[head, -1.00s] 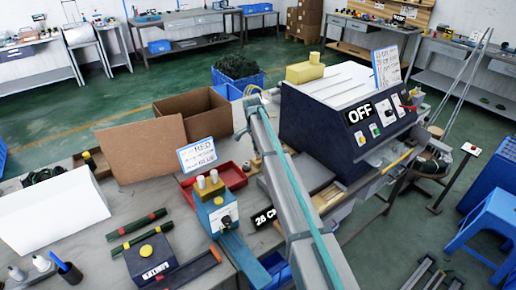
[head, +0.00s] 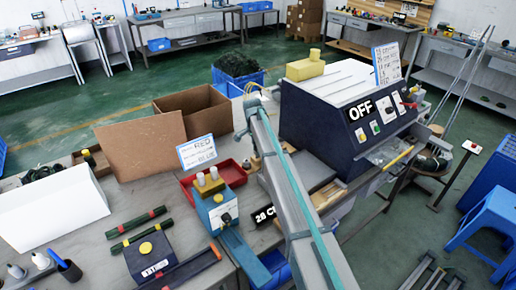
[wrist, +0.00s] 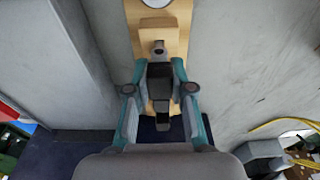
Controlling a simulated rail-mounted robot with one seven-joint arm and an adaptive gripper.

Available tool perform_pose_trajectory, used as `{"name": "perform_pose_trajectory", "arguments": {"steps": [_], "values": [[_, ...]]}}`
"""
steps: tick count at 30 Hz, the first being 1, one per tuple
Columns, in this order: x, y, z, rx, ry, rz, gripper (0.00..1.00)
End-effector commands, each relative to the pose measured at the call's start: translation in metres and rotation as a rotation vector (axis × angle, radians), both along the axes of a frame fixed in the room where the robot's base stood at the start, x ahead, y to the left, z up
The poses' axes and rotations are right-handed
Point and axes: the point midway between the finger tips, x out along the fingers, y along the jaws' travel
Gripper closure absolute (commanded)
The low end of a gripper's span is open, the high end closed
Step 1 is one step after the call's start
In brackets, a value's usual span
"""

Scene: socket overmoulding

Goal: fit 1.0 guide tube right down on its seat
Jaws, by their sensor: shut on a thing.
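In the wrist view, my gripper (wrist: 160,72) has its two teal-sided fingers shut on a dark, blocky piece (wrist: 160,88). I cannot tell for certain whether this piece is the guide tube; no 1.0 marking is readable. The held piece lies over a narrow wooden strip (wrist: 172,40). A short grey fitting with a dark opening (wrist: 158,48) shows on the strip just beyond the fingertips. I cannot tell whether the held piece touches it, and no seat is clearly visible. In the head view, my arm hides most of the area around the gripper.
A dark blue machine (head: 335,115) with an OFF sign stands right of my arm. A blue device (head: 216,208) with two pale pegs and a red tray (head: 228,172) stand to its left. Open cardboard boxes (head: 140,150) are behind. Grey walls flank the strip in the wrist view.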

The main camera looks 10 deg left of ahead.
Motion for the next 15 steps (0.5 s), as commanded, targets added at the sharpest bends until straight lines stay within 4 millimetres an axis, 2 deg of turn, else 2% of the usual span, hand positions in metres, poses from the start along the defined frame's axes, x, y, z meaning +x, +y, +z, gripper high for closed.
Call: {"name": "perform_pose_trajectory", "arguments": {"steps": [15], "values": [[0.000, 0.000, -0.012, 0.000, 0.000, 0.000, 1.00]]}}
